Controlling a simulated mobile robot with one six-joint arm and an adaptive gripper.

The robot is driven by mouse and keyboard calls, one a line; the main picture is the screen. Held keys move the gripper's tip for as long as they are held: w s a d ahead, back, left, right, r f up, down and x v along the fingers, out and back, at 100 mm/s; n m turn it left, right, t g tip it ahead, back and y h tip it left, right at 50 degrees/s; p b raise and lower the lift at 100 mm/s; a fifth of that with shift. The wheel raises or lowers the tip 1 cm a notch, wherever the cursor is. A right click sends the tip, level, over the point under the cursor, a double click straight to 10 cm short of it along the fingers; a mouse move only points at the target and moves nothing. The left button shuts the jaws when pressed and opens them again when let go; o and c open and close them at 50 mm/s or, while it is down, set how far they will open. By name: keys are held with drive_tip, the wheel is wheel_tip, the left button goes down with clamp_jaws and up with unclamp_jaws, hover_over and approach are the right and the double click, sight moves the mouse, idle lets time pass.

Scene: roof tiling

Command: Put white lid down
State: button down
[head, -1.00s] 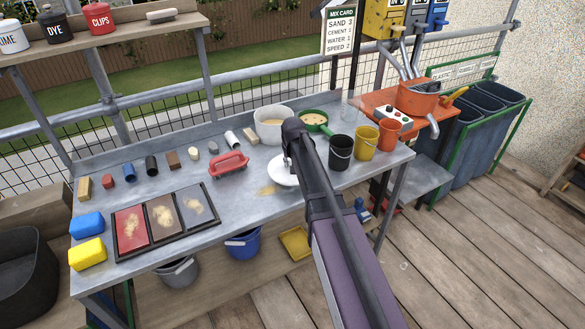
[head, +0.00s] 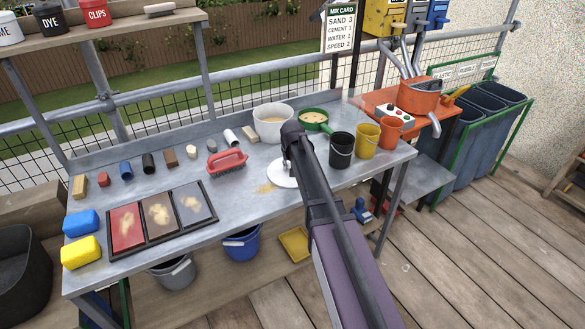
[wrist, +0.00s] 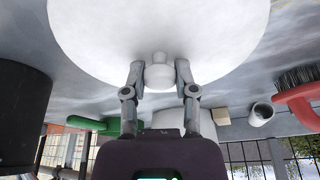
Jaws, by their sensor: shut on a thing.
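The white lid (head: 281,177) is a round disc with a knob, level at the middle of the grey metal worktop (head: 222,222). My gripper (wrist: 159,76) is shut on the knob in the wrist view, one finger on each side. The lid's broad white face (wrist: 158,28) fills the top of that view. In the head view my arm hides the fingers and part of the lid. The lid is very low over the worktop; I cannot tell whether it touches.
A white pot (head: 273,128) and a green pan (head: 314,121) stand behind the lid. A black bucket (head: 341,152) is close on its right, and a red brush (head: 227,162) on its left. A sandy patch (head: 265,187) lies beside it. The worktop's front edge is near.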

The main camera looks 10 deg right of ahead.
drive_tip(key=shift+f, duration=0.2)
drive_tip(key=shift+c, duration=2)
unclamp_jaws()
drive_tip(key=shift+r, duration=0.1)
drive_tip(key=shift+r, duration=0.15)
drive_tip(key=p+v, duration=1.1)
drive_tip(key=v, duration=0.1)
drive_tip(key=shift+p, duration=0.3)
drive_tip(key=shift+s, duration=0.15)
drive_tip(key=s+n+g, duration=0.1)
drive_tip(key=s+g, duration=0.2)
drive_tip(key=s, duration=2.2)
drive_tip(key=shift+s+d+f, duration=0.25)
drive_tip(key=shift+d+f, duration=0.1)
drive_tip(key=shift+f, duration=0.1)
